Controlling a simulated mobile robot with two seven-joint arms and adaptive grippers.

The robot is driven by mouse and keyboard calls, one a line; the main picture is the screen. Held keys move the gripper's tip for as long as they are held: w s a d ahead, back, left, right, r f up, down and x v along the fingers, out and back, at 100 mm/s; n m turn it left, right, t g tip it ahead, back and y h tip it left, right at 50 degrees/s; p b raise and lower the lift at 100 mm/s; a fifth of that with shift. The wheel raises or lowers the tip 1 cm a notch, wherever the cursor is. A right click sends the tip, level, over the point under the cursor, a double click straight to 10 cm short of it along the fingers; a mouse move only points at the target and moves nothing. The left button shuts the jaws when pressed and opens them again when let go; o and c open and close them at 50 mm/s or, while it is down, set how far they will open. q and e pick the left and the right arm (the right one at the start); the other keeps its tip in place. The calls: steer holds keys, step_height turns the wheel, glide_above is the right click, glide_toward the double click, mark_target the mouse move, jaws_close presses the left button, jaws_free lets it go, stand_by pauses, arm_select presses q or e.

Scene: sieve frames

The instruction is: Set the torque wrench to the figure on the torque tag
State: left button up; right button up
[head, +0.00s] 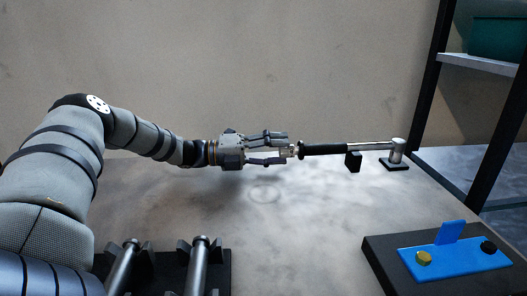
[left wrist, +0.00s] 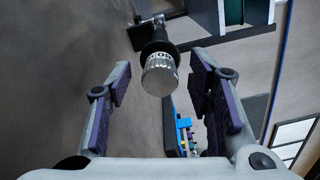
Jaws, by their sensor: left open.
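The torque wrench (head: 325,149) lies level at the back of the table, with a black handle, a silver shaft and a silver head at its right end. Its silver knurled knob (left wrist: 159,75) is at the handle's left end; characters on the ring behind it are too small to read. My left gripper (head: 284,147) is open at that end, its fingers on either side of the knob with gaps showing in the left wrist view. No tag with a readable figure shows. My right gripper is not in view.
Black supports (head: 353,162) hold the wrench. At the front right, a dark block (head: 378,250) carries a blue plate (head: 455,262) with an upright blue tab, a yellow piece and a black piece. A black rack with metal rods stands front left. Shelving (head: 480,64) rises at the right.

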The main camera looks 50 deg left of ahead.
arm_select(q)
steer(key=v, duration=0.9)
steer(key=shift+s+a, duration=0.35)
steer(key=shift+s, duration=0.1)
steer(key=shift+f, duration=0.1)
